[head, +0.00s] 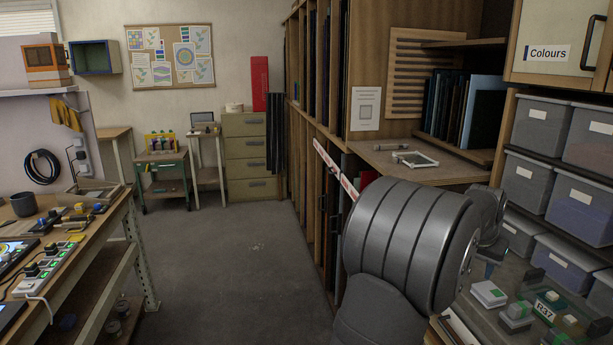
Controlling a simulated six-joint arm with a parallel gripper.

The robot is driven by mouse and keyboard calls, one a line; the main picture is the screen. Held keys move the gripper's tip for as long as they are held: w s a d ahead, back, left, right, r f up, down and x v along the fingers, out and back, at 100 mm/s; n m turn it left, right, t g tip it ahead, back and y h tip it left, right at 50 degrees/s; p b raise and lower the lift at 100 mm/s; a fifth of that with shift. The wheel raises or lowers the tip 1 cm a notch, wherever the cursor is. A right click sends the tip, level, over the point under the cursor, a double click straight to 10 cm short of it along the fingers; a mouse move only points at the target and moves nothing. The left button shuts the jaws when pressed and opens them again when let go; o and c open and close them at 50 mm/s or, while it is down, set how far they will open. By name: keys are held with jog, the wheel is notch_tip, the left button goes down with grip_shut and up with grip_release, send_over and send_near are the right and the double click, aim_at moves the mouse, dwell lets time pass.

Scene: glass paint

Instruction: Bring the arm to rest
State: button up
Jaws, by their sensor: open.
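My arm fills the lower right of the head view as a thick grey ribbed link, with another grey part of it just to the right. My gripper does not show; its fingers are hidden behind the arm or out of the picture. I cannot see whether anything is near them.
A workbench (110,225) with tools and a power strip (45,267) stands at left. Shelves of grey bins (545,125) stand at right, above a surface with small boxes (489,293). A wooden rack (297,150) stands behind my arm. The middle floor (235,265) is clear.

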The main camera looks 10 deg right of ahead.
jog(key=w+a+f+n, duration=0.2)
jog(key=w+a+f, duration=0.3)
jog(key=a, duration=0.5)
jog(key=w+a+f+n+t+y, duration=0.1)
jog(key=w+a+f, duration=0.4)
jog(key=a, duration=0.6)
jog(key=w+a+f+n+y, duration=0.1)
jog(key=w+a+f+n, duration=0.3)
jog(key=w+a, duration=0.3)
jog(key=a+f, duration=0.1)
jog(key=a, duration=0.2)
jog(key=shift+a+t, duration=0.25)
jog(key=shift+t, duration=0.05)
